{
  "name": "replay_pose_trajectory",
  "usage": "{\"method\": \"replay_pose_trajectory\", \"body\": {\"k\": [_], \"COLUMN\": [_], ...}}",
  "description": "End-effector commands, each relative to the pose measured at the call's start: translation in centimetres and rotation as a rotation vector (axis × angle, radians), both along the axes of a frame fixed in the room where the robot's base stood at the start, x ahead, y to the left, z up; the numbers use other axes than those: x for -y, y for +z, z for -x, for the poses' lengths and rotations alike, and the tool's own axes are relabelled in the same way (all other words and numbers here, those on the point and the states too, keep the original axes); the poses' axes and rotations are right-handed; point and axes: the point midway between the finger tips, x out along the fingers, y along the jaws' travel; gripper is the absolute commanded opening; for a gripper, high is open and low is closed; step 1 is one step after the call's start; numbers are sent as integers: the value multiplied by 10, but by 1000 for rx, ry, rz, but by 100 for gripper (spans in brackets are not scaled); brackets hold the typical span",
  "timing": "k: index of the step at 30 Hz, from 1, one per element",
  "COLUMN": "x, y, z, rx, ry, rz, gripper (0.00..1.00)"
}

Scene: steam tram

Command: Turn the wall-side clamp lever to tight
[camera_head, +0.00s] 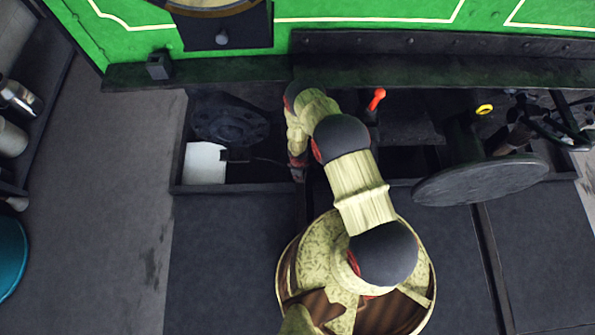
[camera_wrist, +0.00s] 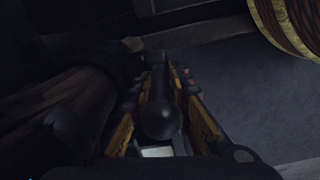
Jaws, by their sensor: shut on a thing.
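In the wrist view my gripper (camera_wrist: 160,88) has its orange-brown fingers on both sides of a dark lever with a round ball end (camera_wrist: 160,121). The fingers are closed on it. The lever looks like the clamp lever, but the dark picture does not show its mount or which way it is set. In the head view my gripper (camera_head: 298,172) points down into the long dark pit beneath the green tram side. The lever is hidden there by my arm and the shadow.
The pit also holds a red-knobbed lever (camera_head: 376,99), a yellow ring (camera_head: 484,109), a large dark disc (camera_head: 480,180) at the right and a white plate (camera_head: 205,163) at the left. The green tram side (camera_head: 380,8) bounds the back. Grey floor (camera_head: 118,190) lies open at left.

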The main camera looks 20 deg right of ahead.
Motion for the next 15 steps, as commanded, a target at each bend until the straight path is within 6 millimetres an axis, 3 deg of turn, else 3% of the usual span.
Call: {"method": "replay_pose_trajectory", "body": {"k": [7, 8, 15], "x": [1, 1, 1], "y": [3, 3, 2], "z": [-3, -3, -2], "rx": [2, 2, 1], "ry": [-3, -3, -2], "rz": [3, 3, 3], "gripper": [0, 20, 34]}}
